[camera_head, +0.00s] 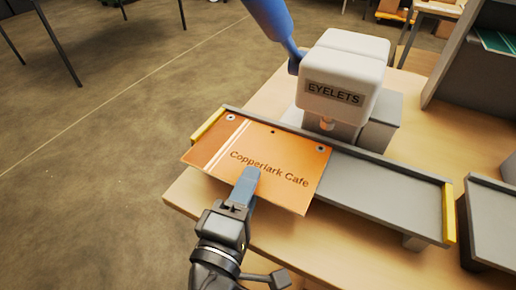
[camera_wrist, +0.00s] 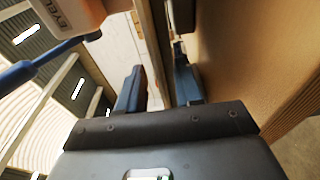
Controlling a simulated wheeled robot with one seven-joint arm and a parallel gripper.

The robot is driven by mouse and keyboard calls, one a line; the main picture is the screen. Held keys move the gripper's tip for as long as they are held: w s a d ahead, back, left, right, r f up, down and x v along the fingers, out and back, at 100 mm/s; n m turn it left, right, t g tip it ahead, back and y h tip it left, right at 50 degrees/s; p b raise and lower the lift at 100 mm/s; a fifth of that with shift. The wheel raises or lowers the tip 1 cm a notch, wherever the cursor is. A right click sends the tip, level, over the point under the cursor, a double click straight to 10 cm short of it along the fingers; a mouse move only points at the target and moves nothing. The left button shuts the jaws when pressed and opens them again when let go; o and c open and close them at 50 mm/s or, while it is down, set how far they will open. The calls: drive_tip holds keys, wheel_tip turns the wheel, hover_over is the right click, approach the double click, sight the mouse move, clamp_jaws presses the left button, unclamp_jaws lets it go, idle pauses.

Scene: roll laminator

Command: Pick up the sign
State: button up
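The sign (camera_head: 285,158) is a flat orange plate lettered "Copperlark Cafe". It has a hole near each top corner and pale stripes at its left end. It lies on the left part of a grey tray (camera_head: 385,184), and its front edge overhangs the tray. My gripper (camera_head: 247,180) is at this front edge, with one finger over the sign's face. The other finger is hidden in the head view. In the wrist view, my gripper's two fingers (camera_wrist: 158,88) stand apart, with a thin plate edge between them. I cannot tell whether either finger touches the sign.
A white machine labelled "EYELETS" (camera_head: 343,78) with a blue lever (camera_head: 270,18) stands just behind the sign. The tray has yellow end strips. Another grey unit (camera_head: 492,215) stands at right on the wooden table (camera_head: 280,232). Open floor lies to the left.

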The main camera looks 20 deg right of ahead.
drive_tip(key=shift+w+d, duration=0.2)
drive_tip(key=shift+w, duration=0.1)
drive_tip(key=shift+c, duration=0.2)
clamp_jaws()
